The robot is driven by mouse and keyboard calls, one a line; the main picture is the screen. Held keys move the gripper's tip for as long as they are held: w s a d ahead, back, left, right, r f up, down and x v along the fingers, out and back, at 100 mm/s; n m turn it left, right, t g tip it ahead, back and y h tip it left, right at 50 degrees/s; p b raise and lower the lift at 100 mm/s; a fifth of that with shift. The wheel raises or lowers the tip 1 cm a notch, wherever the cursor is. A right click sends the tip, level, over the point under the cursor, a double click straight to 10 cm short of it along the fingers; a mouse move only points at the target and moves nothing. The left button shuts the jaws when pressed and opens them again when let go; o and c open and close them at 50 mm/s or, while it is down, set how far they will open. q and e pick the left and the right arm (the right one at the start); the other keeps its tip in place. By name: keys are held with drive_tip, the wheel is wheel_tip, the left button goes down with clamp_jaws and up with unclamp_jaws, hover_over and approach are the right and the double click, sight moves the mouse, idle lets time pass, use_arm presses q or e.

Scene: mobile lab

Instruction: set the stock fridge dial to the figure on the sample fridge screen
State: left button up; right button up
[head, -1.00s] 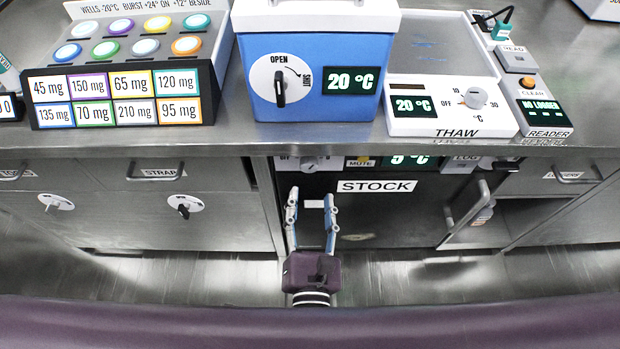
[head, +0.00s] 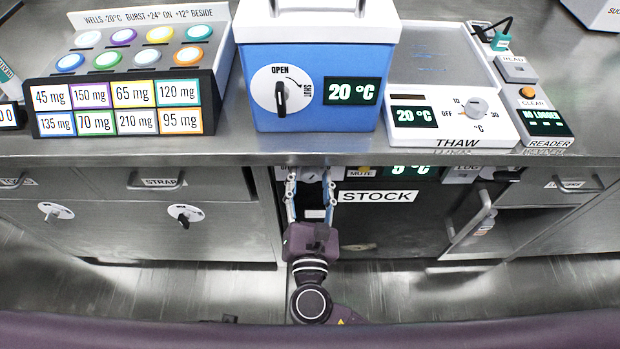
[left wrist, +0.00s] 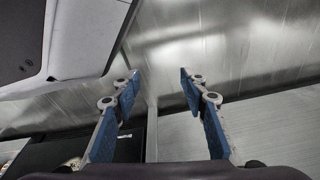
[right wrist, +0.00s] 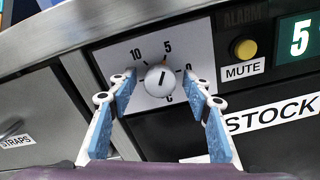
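My right gripper (head: 309,178) is open in front of the fridge's upper left. In the right wrist view its fingertips (right wrist: 160,88) stand either side of the knob, with gaps; contact cannot be told. My left gripper (left wrist: 158,76) is open and empty in its wrist view. No screen labelled as the sample fridge shows.
A blue box (head: 300,117) with a 20 °C screen stands on the counter (head: 240,145). The thaw unit (head: 437,100) right of it also reads 20 °C. A yellow mute button (right wrist: 245,49) sits right of the dial. The counter's front edge overhangs the right gripper.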

drive_tip(key=c, duration=1)
drive_tip(key=shift+c, duration=0.2)
drive_tip(key=shift+f, duration=0.1)
drive_tip(key=m+b, duration=0.4)
drive_tip(key=m, duration=0.2)
drive_tip(key=shift+f+m, duration=0.15)
drive_tip(key=shift+m, duration=0.15)
drive_tip(key=m+b, duration=0.3)
drive_tip(key=m, duration=0.2)
drive_tip(key=shift+d, duration=0.1)
use_arm(q)
drive_tip(key=w+r, duration=0.2)
drive_tip(key=r, duration=1)
drive_tip(key=w+r+t, duration=0.1)
drive_tip(key=w+r, duration=0.2)
drive_tip(key=r, duration=0.9)
drive_tip(key=shift+d+t, duration=0.15)
drive_tip(key=shift+t, duration=0.15)
use_arm(e)
drive_tip(key=shift+m, duration=0.3)
drive_tip(key=o, duration=1.1)
drive_tip(key=shift+o, duration=0.2)
